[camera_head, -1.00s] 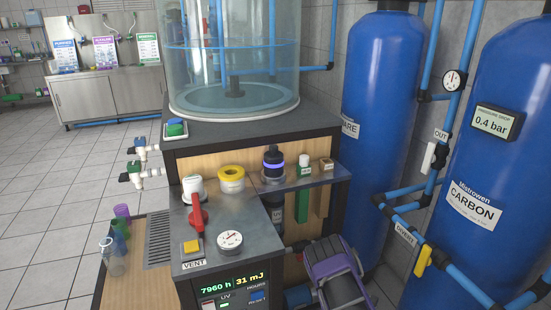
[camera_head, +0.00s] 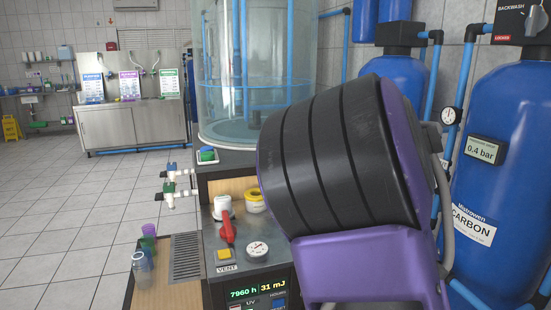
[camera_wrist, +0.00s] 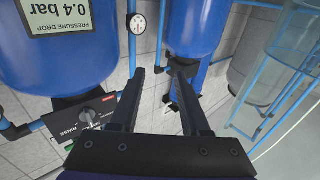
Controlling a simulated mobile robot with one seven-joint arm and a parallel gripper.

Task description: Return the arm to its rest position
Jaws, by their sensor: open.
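My gripper (camera_wrist: 160,105) shows in the wrist view with its two dark fingers apart and nothing between them. In the wrist view it points toward the blue tanks and the grey tiled wall. In the head view my purple and black arm rises large in front of the rack, and the gripper itself does not show there. The arm hides the right part of the counter and its shelf.
The blue carbon tank (camera_head: 506,130) stands at the right, with pipes and a gauge (camera_head: 451,116) beside it. The red-handled valve (camera_head: 227,230) is on the counter. Tiled floor (camera_head: 70,220) is free at left.

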